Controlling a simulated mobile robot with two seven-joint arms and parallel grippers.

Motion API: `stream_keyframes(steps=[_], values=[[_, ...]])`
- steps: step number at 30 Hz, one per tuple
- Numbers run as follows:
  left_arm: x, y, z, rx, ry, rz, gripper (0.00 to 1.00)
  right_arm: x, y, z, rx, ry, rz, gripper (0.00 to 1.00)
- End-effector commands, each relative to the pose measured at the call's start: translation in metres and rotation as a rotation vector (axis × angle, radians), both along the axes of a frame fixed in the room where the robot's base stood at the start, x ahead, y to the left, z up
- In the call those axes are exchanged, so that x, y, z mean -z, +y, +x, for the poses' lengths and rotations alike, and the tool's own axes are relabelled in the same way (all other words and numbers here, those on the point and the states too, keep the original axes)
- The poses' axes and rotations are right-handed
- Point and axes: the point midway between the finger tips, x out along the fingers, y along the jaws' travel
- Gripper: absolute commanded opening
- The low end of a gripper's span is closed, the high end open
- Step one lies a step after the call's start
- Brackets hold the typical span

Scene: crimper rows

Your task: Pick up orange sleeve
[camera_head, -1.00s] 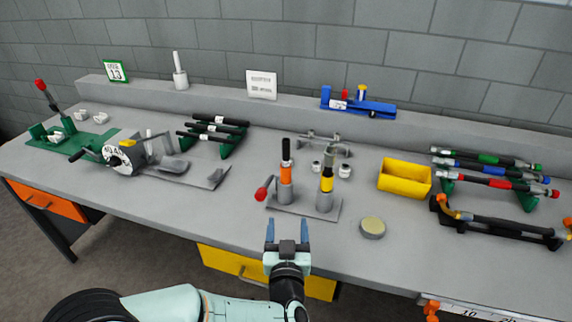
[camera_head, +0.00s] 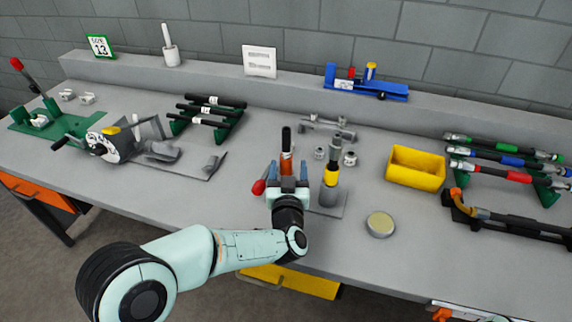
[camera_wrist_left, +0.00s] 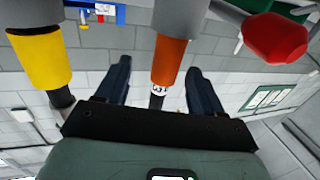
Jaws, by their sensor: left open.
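The orange sleeve (camera_head: 286,162) sits upright around a dark hose that stands in a grey holder, and its lower part is hidden behind my gripper. My left gripper (camera_head: 287,173) is open, right in front of it. In the left wrist view the orange sleeve (camera_wrist_left: 170,60) shows in the gap between the two open fingers (camera_wrist_left: 160,67), nearer the right one. I cannot tell how deep it lies between them, and no finger visibly grips it. My right gripper is not in view.
A yellow-banded hose (camera_head: 331,174) stands close on the right in the same fixture; its yellow band shows in the left wrist view (camera_wrist_left: 40,60). A red knob (camera_head: 258,187) is close on the left. A yellow bin (camera_head: 415,178) and round tin (camera_head: 380,224) are farther right.

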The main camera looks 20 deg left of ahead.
Motion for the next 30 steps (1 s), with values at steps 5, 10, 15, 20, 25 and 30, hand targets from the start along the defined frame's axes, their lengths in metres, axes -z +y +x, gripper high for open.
stream_keyframes(steps=[5,10,15,20,25,30], values=[[-0.001,0.007,0.014,-0.003,0.000,0.000,0.68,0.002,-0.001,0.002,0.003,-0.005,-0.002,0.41],[-0.002,0.017,0.038,-0.001,0.001,0.000,0.68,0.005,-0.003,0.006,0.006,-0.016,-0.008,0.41],[-0.003,0.019,0.051,0.001,0.001,0.000,0.68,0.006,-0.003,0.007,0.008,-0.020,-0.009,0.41],[-0.003,0.019,0.051,0.001,0.001,0.000,0.68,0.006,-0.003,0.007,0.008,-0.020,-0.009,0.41],[-0.003,0.019,0.051,0.001,0.001,0.000,0.32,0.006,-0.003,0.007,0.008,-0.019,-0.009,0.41],[-0.003,0.019,0.051,0.001,0.001,0.000,0.14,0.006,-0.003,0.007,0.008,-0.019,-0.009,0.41]])
